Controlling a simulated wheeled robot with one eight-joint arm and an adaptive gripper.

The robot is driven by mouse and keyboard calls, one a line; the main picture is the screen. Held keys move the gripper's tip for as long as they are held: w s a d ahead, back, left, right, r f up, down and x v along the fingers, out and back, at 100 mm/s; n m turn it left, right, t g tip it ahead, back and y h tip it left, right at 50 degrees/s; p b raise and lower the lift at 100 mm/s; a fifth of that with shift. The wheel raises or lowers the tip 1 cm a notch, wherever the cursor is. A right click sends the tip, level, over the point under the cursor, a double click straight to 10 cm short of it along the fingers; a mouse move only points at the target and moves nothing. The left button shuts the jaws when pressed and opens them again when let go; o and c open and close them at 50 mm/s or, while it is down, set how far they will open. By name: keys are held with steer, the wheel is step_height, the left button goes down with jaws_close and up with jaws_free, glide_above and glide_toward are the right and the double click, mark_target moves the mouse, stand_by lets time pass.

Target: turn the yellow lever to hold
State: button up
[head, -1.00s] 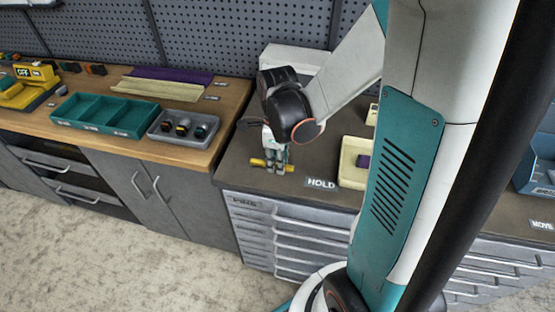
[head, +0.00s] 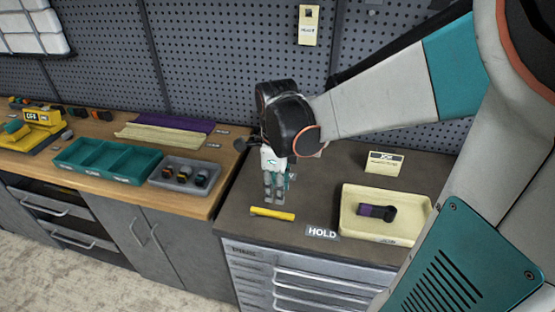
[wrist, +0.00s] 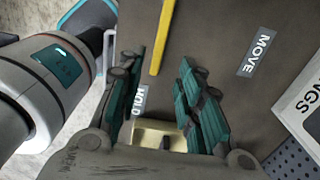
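The yellow lever (head: 272,212) lies low on the dark cabinet top, near its front edge. One end points roughly toward the HOLD label (head: 322,233). In the wrist view the lever (wrist: 161,38) runs down toward the HOLD label (wrist: 140,100), and the MOVE label (wrist: 259,53) is off to the right. My gripper (head: 275,198) points down just behind and above the lever, apart from it as far as I can tell. In the wrist view my gripper (wrist: 153,80) has its teal fingers spread wide with nothing held between them.
A cream tray (head: 350,220) with a dark purple-handled item (head: 377,211) stands right of the HOLD label. A small sign card (head: 384,162) is behind it. On the wooden bench at left are a grey tray (head: 158,181) and a teal divided bin (head: 105,160).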

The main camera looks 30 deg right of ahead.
steer(key=shift+s+r, duration=0.15)
steer(key=shift+r, duration=0.7)
steer(key=shift+s+r, duration=0.1)
steer(key=shift+r, duration=0.7)
